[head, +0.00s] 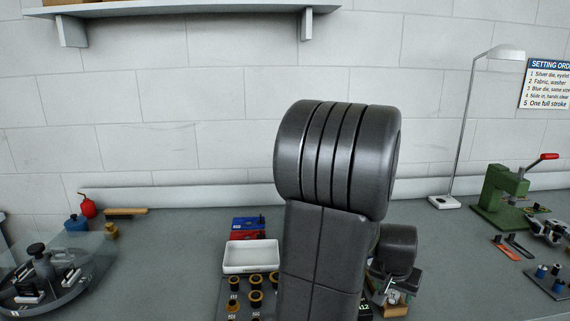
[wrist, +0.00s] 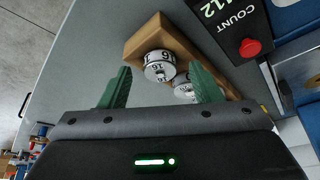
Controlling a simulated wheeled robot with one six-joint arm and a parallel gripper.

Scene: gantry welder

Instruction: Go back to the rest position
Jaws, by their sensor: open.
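My gripper (wrist: 158,88) is open in the wrist view, its two green fingers apart. Between and beyond the fingers, a wooden block (wrist: 143,41) stands on the grey bench, with a white numbered cylinder (wrist: 158,65) at its side. A second white cylinder (wrist: 184,90) is partly hidden by the right finger. No object is clearly held between the fingers. Part of a wooden block (head: 396,309) shows low beside the arm.
A black counter box (wrist: 232,30) with a red button is close to the right finger. In the head view, a white tray (head: 250,257) and several dark cylinders (head: 255,298) lie left of my arm. A green press (head: 502,194) and a lamp (head: 446,201) stand at right. The bench's left middle is clear.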

